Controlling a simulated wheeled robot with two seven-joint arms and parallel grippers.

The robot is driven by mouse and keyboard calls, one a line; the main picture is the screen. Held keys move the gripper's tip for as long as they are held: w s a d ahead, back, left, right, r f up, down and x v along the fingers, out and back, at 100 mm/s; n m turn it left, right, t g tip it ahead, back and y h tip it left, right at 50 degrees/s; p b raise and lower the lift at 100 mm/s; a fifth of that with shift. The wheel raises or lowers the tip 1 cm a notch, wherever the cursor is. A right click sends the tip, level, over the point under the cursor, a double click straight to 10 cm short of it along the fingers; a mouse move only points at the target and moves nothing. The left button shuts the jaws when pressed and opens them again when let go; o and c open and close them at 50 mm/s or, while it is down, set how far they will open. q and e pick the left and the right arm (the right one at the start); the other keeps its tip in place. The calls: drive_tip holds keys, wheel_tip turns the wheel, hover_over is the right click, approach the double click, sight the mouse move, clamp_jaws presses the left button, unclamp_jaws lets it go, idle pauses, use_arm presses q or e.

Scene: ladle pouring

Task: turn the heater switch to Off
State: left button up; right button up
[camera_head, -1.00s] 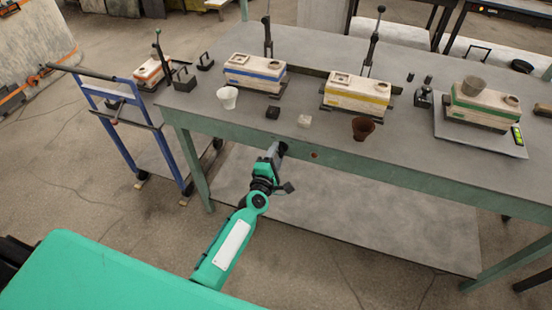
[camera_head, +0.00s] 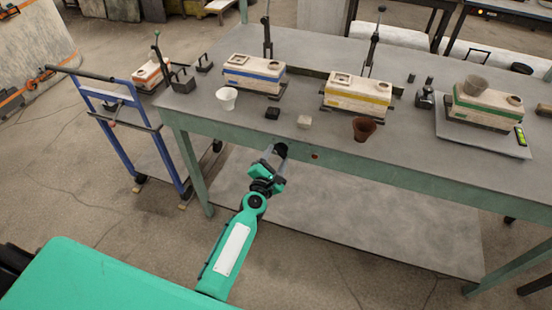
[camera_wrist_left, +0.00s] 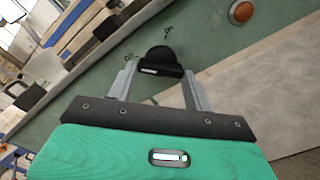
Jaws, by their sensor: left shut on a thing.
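The heater switch is a black knob on the green front rail of the table. It shows between my left gripper's fingers in the left wrist view (camera_wrist_left: 163,62), with a pale mark on its bar. Small dark symbols sit on the rail beside the knob. My left gripper (camera_head: 279,151) is at the rail, its fingers on either side of the knob, and it is shut on it; it also shows in the left wrist view (camera_wrist_left: 160,80). In the head view the gripper mostly hides the knob. My right gripper is not in view.
A red-orange round light (camera_wrist_left: 241,12) sits on the rail beside the knob. A blue cart (camera_head: 122,120) stands to the left.

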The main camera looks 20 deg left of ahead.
use_arm(q)
drive_tip(key=shift+f, duration=0.1)
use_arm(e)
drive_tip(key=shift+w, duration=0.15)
use_arm(q)
drive_tip(key=o, duration=1)
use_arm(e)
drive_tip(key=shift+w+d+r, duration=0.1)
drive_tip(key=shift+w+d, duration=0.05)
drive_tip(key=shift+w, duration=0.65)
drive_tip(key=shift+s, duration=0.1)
use_arm(q)
drive_tip(key=s, duration=0.4)
drive_tip(key=s+b, duration=0.1)
drive_tip(key=s, duration=0.8)
drive_tip(key=shift+s+a, duration=0.25)
drive_tip(key=shift+s, duration=0.15)
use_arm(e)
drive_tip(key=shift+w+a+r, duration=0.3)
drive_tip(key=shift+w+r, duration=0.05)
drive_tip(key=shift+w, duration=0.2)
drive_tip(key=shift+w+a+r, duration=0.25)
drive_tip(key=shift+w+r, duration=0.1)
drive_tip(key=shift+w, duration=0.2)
